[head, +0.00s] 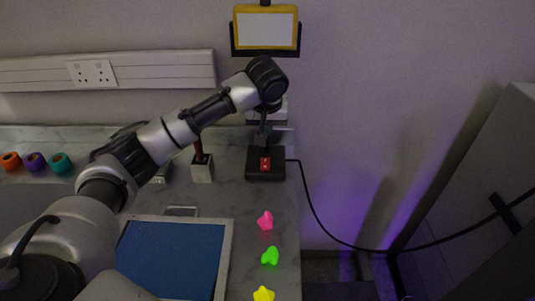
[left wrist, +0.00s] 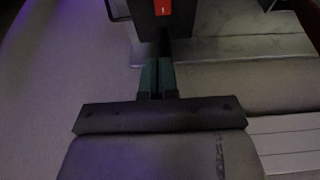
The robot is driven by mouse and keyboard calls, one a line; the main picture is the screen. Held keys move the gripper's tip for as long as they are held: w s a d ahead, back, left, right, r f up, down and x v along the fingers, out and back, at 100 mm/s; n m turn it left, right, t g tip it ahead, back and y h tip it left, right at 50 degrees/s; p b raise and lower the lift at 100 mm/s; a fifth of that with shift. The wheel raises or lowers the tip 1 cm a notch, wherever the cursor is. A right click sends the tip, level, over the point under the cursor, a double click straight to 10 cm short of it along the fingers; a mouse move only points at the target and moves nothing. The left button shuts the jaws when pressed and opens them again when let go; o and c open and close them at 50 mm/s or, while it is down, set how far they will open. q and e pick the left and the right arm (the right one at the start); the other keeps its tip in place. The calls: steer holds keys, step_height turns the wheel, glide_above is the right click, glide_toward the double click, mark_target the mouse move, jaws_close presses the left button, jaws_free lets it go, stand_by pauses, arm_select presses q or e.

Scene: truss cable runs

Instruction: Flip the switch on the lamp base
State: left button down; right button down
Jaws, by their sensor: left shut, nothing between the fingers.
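The lamp has a black base (head: 252,172) near the back right of the worktop, with a red switch (head: 265,163) on top. Its yellow-framed pale panel (head: 265,28) stands high against the wall. My left gripper (head: 263,135) is above and just behind the switch, partly hidden by its own wrist. In the left wrist view, the shut, empty fingers (left wrist: 157,78) point toward the black base (left wrist: 145,22) and the red switch (left wrist: 164,7), which is cut by the top edge. I cannot tell whether the fingers touch the base. My right gripper is not in view.
A pale block with a red-handled item (head: 202,168) stands left of the base. A blue-floored tray (head: 228,255) lies in front. Pink (head: 265,221), green (head: 270,256) and yellow (head: 263,294) pieces line the right side. A black cable (head: 316,217) runs off right.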

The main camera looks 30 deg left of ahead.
mark_target(267, 158)
arm_select(q)
steer(key=x, duration=0.3)
steer(key=p+x, duration=0.1)
steer(key=x, duration=0.6)
steer(key=shift+s+d+f, duration=0.1)
steer(key=shift+s+f, duration=0.1)
steer(key=shift+f, duration=0.9)
